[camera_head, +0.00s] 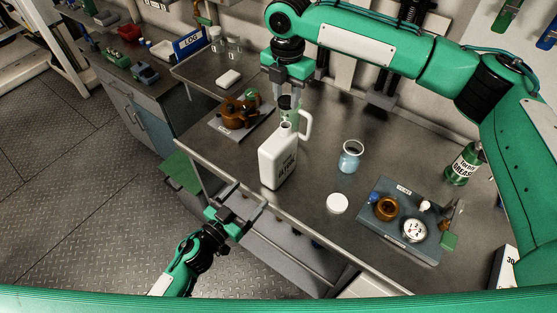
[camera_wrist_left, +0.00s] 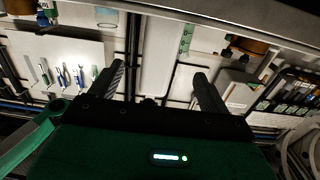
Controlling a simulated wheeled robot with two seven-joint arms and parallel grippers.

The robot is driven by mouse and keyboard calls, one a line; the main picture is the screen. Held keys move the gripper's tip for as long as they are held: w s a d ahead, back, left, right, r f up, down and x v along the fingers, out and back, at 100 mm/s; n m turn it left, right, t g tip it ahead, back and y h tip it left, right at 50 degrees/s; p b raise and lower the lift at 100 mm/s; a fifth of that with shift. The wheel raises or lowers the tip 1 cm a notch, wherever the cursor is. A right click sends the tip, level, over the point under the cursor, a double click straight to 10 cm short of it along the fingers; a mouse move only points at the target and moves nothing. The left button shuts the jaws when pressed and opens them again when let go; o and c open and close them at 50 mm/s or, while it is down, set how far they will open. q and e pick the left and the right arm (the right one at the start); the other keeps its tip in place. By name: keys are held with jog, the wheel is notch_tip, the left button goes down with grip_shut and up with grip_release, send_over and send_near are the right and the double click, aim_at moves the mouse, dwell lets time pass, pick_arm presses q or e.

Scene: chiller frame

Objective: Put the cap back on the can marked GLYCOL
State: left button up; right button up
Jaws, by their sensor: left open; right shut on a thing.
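My right gripper (camera_head: 289,102) is just above and behind the spout, shut on a small green and pale cylinder (camera_head: 290,115), partly hidden by the fingers. A white round lid (camera_head: 337,203) lies flat on the bench, right of the can; I cannot tell whether it is the can's cap. My left gripper (camera_head: 250,196) is open and empty by the bench's front edge, below and left of the can.
A glass jar (camera_head: 350,156) with bluish contents stands right of the can. A dark tray (camera_head: 407,246) with brown and white parts is at the right. A brown pump-like part (camera_head: 236,113) sits on a plate behind left. A green grease bottle (camera_head: 463,165) stands far right.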

aim_at(266, 177)
pick_arm(q)
jog(key=x, duration=1.2)
jog(key=c, duration=1.5)
jog(key=shift+o, duration=0.2)
jog(key=shift+f, duration=0.1)
pick_arm(e)
jog(key=shift+f, duration=2.5)
